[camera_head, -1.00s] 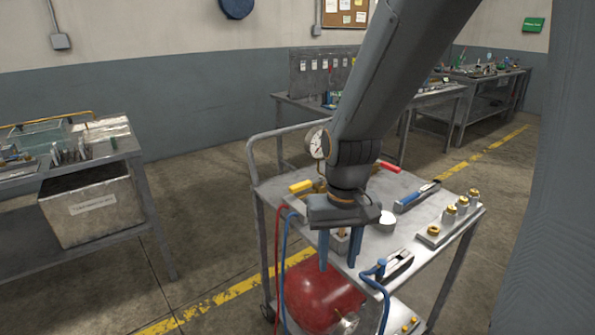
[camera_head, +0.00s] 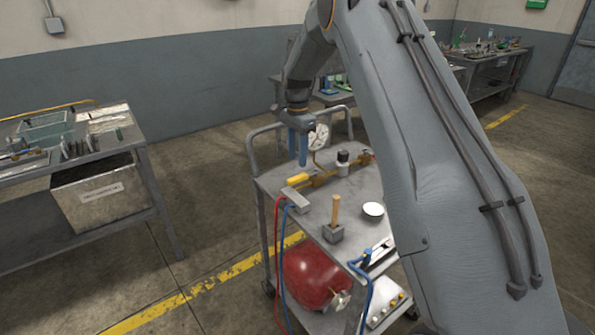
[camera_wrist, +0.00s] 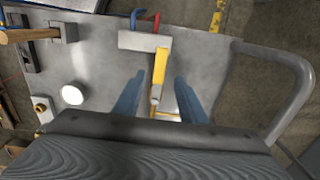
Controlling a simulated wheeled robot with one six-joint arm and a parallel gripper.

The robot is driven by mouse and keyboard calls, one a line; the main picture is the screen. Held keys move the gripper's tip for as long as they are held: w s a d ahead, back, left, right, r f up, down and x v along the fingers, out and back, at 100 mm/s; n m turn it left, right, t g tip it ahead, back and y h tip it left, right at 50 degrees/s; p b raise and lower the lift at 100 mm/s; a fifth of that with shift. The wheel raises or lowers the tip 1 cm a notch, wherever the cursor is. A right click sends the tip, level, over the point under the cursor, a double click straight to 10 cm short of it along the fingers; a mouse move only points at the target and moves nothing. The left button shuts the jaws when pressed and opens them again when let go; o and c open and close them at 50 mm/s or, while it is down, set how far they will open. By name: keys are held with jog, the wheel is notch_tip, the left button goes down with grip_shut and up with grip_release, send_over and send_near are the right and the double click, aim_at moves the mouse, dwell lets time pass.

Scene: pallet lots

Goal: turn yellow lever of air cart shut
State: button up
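The air cart (camera_head: 270,184) stands in the middle, with a grey top and a tube handle. The yellow lever (camera_head: 298,179) is at the cart's left end, near a grey block and a brass pipe. In the wrist view the yellow lever (camera_wrist: 159,68) runs up from between the fingertips to a pale block. My gripper (camera_head: 298,162) is open and empty, pointing down above the lever. In the wrist view my gripper's blue fingers (camera_wrist: 157,85) stand apart on either side of the lever's line. A gauge (camera_head: 318,137) is partly behind my gripper.
A wooden-handled tool in a block (camera_head: 335,215) and a white round dish (camera_head: 373,209) stand on the cart. Red and blue hoses (camera_head: 287,225) hang at its left side. A red tank (camera_head: 308,277) sits below. The cart handle (camera_wrist: 290,90) is right of my gripper in the wrist view.

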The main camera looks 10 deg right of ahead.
aim_at(297, 177)
notch_tip(297, 177, down, 7)
jog(key=shift+f+p, duration=0.15)
jog(key=shift+p, duration=1)
grip_shut()
